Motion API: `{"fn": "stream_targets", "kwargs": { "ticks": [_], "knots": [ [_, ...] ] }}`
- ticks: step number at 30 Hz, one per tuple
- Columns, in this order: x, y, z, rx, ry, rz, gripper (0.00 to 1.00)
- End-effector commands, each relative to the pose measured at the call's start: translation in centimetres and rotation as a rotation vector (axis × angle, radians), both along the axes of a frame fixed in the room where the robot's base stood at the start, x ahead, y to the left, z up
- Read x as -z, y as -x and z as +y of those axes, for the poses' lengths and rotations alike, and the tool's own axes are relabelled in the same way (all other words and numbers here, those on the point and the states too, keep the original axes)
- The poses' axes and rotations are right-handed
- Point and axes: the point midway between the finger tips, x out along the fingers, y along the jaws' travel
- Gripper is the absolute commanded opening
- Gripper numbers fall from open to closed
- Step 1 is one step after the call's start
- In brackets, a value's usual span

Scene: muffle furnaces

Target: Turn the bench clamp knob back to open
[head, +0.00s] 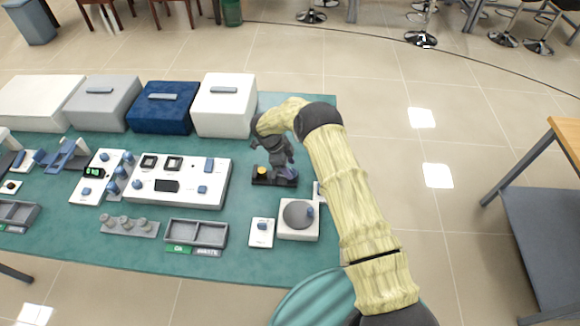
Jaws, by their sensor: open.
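My gripper (284,168) reaches down over the far right part of the green bench, with my arm coming in from the lower right. It points down at a small dark fixture (262,181), which seems to be the bench clamp. The fixture has a black base, a yellow round part on its left and a blue part on its right. The gripper is close above the blue part. My wrist and fingers hide much of the fixture, so I cannot tell which part is the knob, how it is turned, or whether the fingers touch it.
A white box (226,110) and a dark blue box (163,113) stand behind, left of my arm. A white panel (210,183) lies left of the fixture. A round grey dial unit (298,218) and a small switch plate (261,232) sit in front.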

Motion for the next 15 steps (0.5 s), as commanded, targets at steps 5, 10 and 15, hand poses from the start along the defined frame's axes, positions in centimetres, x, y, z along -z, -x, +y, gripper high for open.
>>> {"fn": "stream_targets", "kwargs": {
  "ticks": [5, 10, 15],
  "knots": [
    [1.6, 0.1, -0.5, -0.003, 0.000, 0.000, 0.52],
    [1.9, 0.1, -0.4, -0.006, -0.001, -0.001, 0.52],
    [1.9, 0.1, -0.5, -0.006, -0.001, -0.001, 0.46]
  ]
}}
